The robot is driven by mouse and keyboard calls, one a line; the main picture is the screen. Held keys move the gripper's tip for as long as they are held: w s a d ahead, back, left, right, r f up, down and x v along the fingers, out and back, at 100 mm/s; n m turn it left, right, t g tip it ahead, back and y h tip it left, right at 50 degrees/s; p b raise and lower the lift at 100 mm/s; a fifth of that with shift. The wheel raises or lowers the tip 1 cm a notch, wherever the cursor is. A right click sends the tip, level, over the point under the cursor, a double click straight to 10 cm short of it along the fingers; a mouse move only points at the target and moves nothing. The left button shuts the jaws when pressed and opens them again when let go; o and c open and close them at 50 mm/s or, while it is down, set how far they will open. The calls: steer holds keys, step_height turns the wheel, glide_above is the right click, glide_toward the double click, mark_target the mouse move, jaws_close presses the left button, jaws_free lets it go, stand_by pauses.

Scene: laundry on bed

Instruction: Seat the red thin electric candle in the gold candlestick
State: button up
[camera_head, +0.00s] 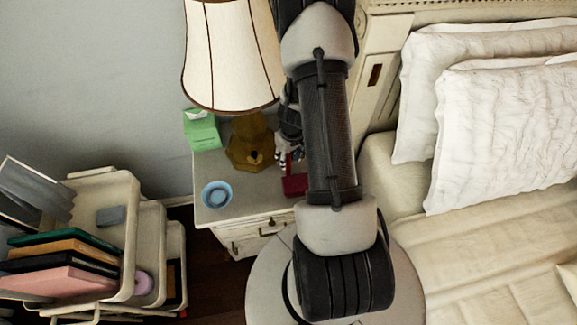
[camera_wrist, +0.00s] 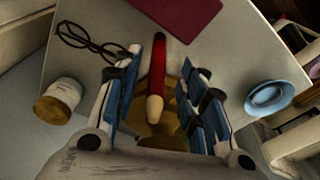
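The thin red candle (camera_wrist: 157,68) shows in the wrist view between the two blue-padded fingers of my gripper (camera_wrist: 161,92). Its pale tip points toward the bottom of the picture. Gaps show on both sides of it, so the gripper looks open around it without clear contact. A gold piece (camera_wrist: 161,134), apparently the candlestick, shows behind and below the candle tip, partly hidden by the fingers. I cannot tell whether candle and gold piece touch. In the head view my gripper (camera_head: 284,158) is beside the lamp, largely hidden by my arm.
The nightstand (camera_head: 218,172) holds a lamp with a gold base (camera_head: 248,143), a green tissue box (camera_head: 202,132), a blue dish (camera_head: 217,194) and a red book (camera_head: 295,186). Glasses (camera_wrist: 91,42) and a jar (camera_wrist: 58,100) show in the wrist view. The bed (camera_head: 490,235) lies right.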

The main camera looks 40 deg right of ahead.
mark_target(288, 161)
steer(key=f, duration=0.2)
steer(key=w+f+b, duration=0.1)
steer(key=f, duration=0.1)
steer(key=shift+d+f+b, duration=0.15)
steer(key=shift+d+b, duration=0.05)
steer(key=shift+b, duration=0.1)
steer(key=shift+c, duration=0.3)
jaws_close()
